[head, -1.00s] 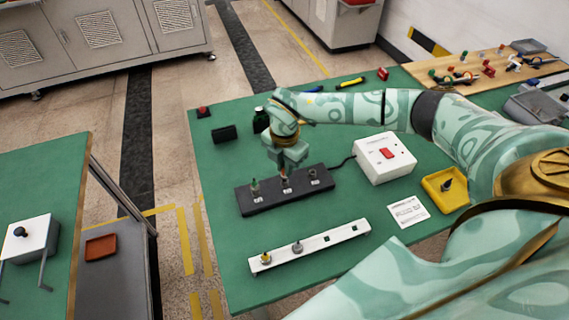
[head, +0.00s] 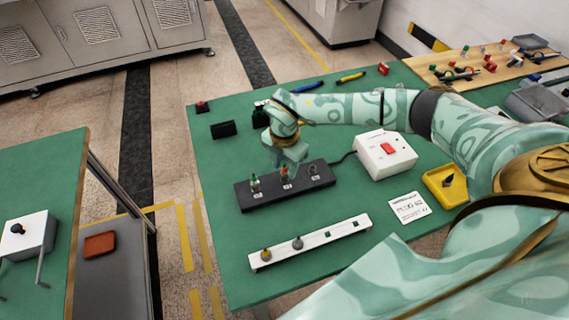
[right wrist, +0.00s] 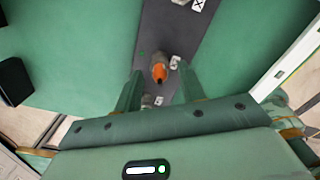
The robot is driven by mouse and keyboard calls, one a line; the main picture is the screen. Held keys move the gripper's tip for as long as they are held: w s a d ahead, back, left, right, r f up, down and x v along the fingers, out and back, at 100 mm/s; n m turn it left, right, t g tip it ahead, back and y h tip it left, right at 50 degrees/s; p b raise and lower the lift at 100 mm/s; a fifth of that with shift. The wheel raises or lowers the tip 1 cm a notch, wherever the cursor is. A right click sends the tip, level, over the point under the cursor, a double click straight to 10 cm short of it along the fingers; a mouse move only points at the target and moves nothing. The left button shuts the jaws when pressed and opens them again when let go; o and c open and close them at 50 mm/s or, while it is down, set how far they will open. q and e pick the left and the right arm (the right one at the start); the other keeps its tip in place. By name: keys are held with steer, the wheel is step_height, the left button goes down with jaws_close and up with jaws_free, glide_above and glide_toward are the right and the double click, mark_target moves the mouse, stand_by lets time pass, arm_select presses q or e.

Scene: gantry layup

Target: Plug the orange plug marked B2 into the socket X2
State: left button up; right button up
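The orange plug (head: 285,171) stands upright in the middle socket of the black socket strip (head: 268,198). It also shows in the right wrist view (right wrist: 159,74), seated on a grey base. The small label beside it is too small to read. My right gripper (head: 289,160) is just above the orange plug. In the right wrist view its two fingers (right wrist: 160,88) are apart, one on each side of the plug's line, with gaps visible. My left gripper is not in view.
A green-topped plug (head: 254,182) stands in the strip's left socket; the right socket (head: 314,170) looks empty. A white rail (head: 320,240) with yellow and grey pieces lies in front. A white box (head: 384,156), yellow tray (head: 445,188) and printed card (head: 409,207) are to the right.

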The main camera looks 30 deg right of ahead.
steer(key=shift+r, duration=0.1)
step_height(320, 180, up, 16)
steer(key=p, duration=0.3)
stand_by(0.6)
